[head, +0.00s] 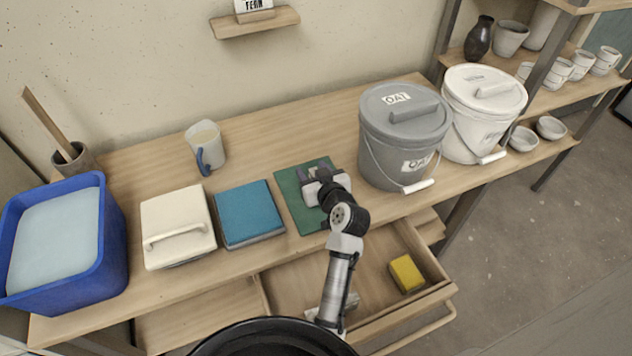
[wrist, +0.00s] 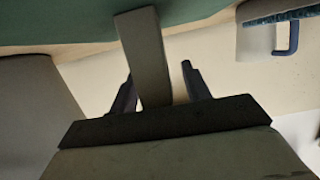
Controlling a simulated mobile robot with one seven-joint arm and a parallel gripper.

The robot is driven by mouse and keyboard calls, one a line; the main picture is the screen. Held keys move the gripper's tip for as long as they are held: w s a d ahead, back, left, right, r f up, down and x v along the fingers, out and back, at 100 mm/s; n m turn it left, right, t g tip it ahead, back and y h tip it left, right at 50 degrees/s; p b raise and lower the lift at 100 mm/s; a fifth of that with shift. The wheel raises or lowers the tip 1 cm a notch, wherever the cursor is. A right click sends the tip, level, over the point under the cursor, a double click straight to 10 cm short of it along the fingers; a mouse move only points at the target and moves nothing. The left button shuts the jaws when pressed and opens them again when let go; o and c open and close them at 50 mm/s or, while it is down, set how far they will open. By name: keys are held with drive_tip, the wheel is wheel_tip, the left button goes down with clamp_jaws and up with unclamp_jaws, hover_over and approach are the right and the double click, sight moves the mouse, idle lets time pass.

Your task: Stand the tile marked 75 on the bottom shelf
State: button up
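I cannot make out a tile with a readable 75 in either view. My gripper (head: 313,174) is over the green slab (head: 293,205) on the table. In the wrist view my gripper (wrist: 158,82) has its fingers apart, with a thin grey upright piece (wrist: 143,45) between them. A gap shows at the right finger. The grey piece reaches toward the green surface (wrist: 200,10); I cannot tell what it is. The shelf rack is at the right, and its lowest visible board (head: 568,144) carries two small bowls.
Two lidded buckets, grey (head: 388,150) and white (head: 468,130), stand right of my gripper. A blue slab (head: 249,212), a white lidded box (head: 178,225), a mug (head: 208,145) and a blue tub (head: 113,250) are left. An open drawer (head: 290,288) holds a yellow sponge (head: 406,273).

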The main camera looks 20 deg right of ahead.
clamp_jaws()
drive_tip(key=shift+r, duration=0.1)
